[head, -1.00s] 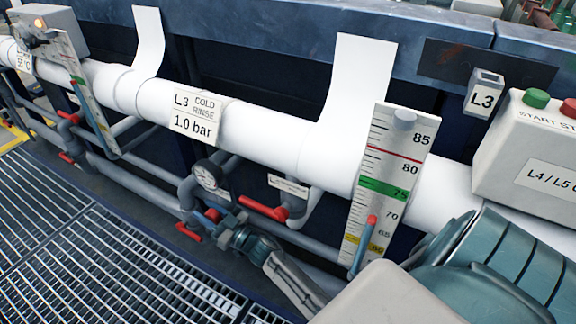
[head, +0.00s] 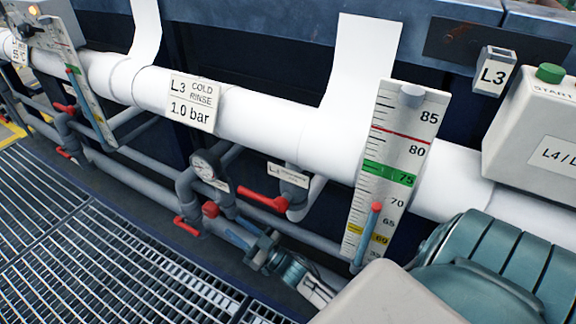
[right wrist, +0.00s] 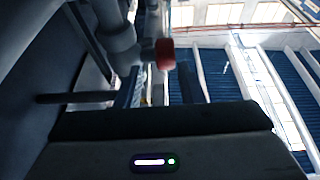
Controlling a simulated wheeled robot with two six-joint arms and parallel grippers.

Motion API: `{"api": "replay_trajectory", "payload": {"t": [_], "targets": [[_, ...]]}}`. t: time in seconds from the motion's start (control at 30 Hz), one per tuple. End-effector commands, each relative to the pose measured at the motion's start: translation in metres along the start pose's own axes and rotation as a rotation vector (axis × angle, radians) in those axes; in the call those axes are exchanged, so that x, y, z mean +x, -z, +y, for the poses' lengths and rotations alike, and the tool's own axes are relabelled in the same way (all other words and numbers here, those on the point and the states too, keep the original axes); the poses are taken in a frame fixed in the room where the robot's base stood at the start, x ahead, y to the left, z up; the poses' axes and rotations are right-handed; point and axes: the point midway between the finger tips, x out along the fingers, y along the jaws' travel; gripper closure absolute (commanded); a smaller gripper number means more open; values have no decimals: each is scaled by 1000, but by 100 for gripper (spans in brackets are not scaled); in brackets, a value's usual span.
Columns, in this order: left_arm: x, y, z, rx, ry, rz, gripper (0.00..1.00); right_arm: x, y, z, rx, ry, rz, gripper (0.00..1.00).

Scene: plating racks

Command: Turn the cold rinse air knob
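The cold rinse air knob is a small red knob (head: 210,209) just below the round pressure gauge (head: 205,167) on the grey pipework, under the sign "L3 COLD RINSE 1.0 bar" (head: 192,102). My right gripper (head: 242,236) is to the lower right of the knob, pointing toward it, with a visible gap. In the right wrist view the red knob (right wrist: 165,53) shows beyond the dark fingers, which stand apart with nothing gripped between them. My left gripper is not in view.
Red lever handles (head: 263,202) and (head: 186,226) lie close on both sides of the knob. A thick white pipe (head: 260,122) runs above. A scale board (head: 395,165) stands to the right. Floor grating (head: 100,250) lies at the lower left.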

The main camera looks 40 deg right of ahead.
Motion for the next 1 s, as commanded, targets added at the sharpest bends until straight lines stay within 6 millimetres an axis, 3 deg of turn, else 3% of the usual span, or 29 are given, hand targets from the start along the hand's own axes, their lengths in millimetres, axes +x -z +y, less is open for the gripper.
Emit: {"api": "replay_trajectory", "payload": {"t": [0.03, 0.47, 1.0], "targets": [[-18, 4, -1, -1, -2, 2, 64, 2, 5, 3, 1, -18, -30, 65], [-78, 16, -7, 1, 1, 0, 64, -36, -35, 20, 2, -157, -310, 65], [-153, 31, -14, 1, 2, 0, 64, -118, -70, 23, 3, -281, -682, 65]]}}
